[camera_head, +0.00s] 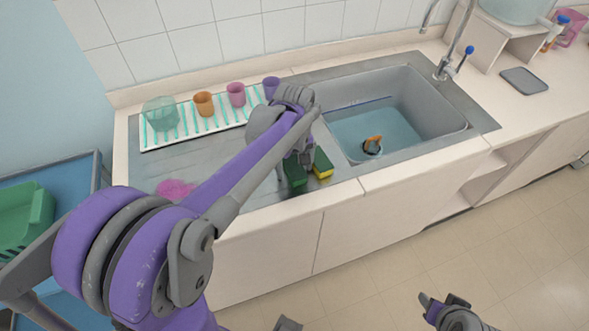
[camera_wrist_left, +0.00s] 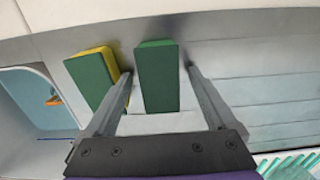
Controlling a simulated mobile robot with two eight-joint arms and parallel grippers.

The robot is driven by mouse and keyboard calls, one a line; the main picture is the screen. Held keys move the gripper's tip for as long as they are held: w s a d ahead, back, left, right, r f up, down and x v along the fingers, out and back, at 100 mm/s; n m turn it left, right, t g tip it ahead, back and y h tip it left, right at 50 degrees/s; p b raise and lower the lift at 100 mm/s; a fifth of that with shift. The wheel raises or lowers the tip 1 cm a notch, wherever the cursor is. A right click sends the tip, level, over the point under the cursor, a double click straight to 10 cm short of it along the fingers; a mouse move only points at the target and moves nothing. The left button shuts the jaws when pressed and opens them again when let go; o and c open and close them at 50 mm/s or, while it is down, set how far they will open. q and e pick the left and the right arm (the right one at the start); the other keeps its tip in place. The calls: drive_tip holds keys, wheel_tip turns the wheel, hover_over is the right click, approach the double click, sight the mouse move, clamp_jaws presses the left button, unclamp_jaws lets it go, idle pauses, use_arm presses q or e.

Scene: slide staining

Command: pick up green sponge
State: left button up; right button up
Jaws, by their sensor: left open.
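The green sponge (camera_head: 296,175) lies on the metal drainboard near the counter's front edge. In the left wrist view the green sponge (camera_wrist_left: 156,78) sits between the two fingers of my left gripper (camera_wrist_left: 158,70), with a gap on both sides. My left gripper (camera_head: 294,162) is open over it in the head view, and my arm partly covers the sponge there. A yellow and green sponge (camera_head: 322,164) lies just to its right; in the left wrist view this second sponge (camera_wrist_left: 92,78) is just outside the left finger. My right gripper (camera_head: 440,309) is low at the bottom right, away from the counter.
The sink (camera_head: 405,100) holds bluish water and an orange-and-dark object (camera_head: 372,145). A striped mat (camera_head: 190,130) with several cups lies behind my left arm. A pink item (camera_head: 175,189) is at the drainboard's left. A green crate (camera_head: 22,218) stands far left.

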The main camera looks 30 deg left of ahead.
sight(294, 166)
use_arm(q)
clamp_jaws()
wheel_tip(294, 166, up, 10)
drive_tip(key=shift+r+p, duration=0.1)
drive_tip(key=shift+p, duration=0.2)
idle(0.6)
drive_tip(key=c, duration=0.7)
unclamp_jaws()
drive_tip(key=shift+c, duration=0.2)
drive_tip(key=c, duration=0.6)
drive_tip(key=shift+o, duration=0.2)
